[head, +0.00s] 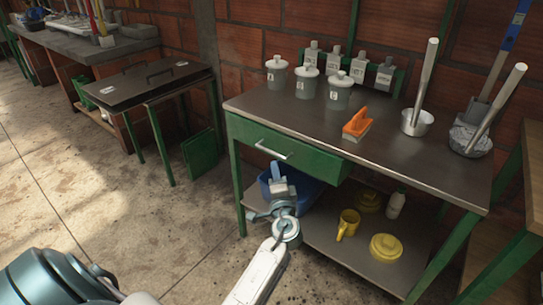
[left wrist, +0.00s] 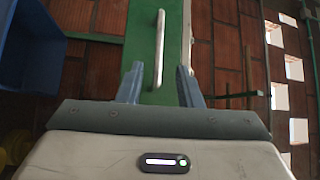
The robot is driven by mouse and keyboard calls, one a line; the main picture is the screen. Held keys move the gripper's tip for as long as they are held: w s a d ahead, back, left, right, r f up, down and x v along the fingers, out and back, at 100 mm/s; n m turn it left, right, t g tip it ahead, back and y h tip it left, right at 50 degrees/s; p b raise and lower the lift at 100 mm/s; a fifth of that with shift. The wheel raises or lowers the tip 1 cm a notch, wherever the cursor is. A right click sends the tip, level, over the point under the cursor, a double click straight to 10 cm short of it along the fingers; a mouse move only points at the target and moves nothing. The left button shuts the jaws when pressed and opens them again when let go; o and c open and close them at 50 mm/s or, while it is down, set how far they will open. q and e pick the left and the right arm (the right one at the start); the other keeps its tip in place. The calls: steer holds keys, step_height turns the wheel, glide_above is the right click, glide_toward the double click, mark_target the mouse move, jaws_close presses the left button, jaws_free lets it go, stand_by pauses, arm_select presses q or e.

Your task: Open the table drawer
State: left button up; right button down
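The table (head: 350,130) has a dark metal top and a green frame. Its green drawer (head: 312,160) is on the left part of the front and looks shut. A pale bar handle (head: 274,150) is on the drawer front. My left gripper (head: 277,172) is just below the handle in the head view. In the left wrist view, its two fingers (left wrist: 158,85) stand apart, with the handle (left wrist: 160,48) ahead, between their lines and apart from them. The gripper is open and empty. My right gripper does not show.
A blue bin (head: 305,190) stands on the lower shelf behind my left gripper, with yellow items (head: 386,247) to its right. Lidded pots, an orange brush (head: 357,122) and metal pots are on the tabletop. The floor to the left is clear.

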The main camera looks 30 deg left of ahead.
mark_target(272, 153)
arm_select(q)
steer(key=x, duration=0.9)
steer(key=shift+w+a+p, duration=0.15)
steer(key=shift+w+p, duration=0.1)
steer(key=shift+p, duration=0.1)
jaws_close()
